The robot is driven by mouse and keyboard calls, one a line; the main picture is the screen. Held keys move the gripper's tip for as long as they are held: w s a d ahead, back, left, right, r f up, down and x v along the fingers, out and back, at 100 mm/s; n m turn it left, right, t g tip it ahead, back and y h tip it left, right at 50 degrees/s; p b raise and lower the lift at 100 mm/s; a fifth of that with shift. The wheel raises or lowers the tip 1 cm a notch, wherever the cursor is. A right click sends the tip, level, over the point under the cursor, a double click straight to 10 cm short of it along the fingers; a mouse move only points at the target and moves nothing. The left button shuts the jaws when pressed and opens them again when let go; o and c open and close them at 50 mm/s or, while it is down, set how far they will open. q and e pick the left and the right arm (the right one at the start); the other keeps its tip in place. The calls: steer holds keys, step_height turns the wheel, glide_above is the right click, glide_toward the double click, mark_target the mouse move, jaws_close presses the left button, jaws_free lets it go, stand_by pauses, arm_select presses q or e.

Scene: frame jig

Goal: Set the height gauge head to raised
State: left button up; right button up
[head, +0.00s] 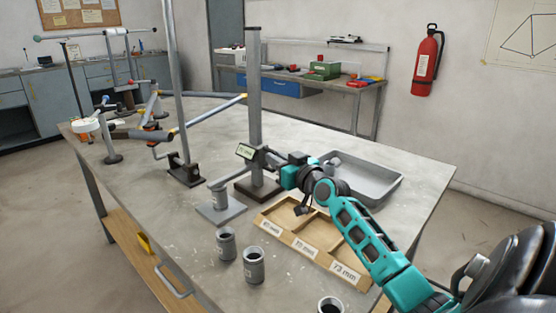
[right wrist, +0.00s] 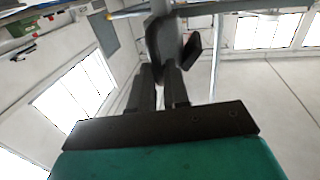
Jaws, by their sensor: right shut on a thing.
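The height gauge is a tall grey column (head: 255,100) on a dark base (head: 257,189). Its dark head (head: 259,157), with a small pale label plate (head: 245,151), sits low on the column. A thin arm from the head reaches left over a grey cylinder (head: 220,196) on a square plate; I cannot tell whether it touches. My right gripper (head: 278,163) comes in from the right and is shut on the head. In the right wrist view, both fingers (right wrist: 161,88) close on a dark part of the head (right wrist: 163,40). My left gripper is not in view.
A wooden tray (head: 312,241) with millimetre labels lies in front of the gauge, below my right arm. A grey metal tray (head: 372,186) is behind the arm. Loose cylinders (head: 254,267) stand near the front edge. A dark-based post (head: 185,173) and tube frame stand left.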

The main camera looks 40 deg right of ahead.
steer(key=shift+d, duration=0.1)
jaws_close()
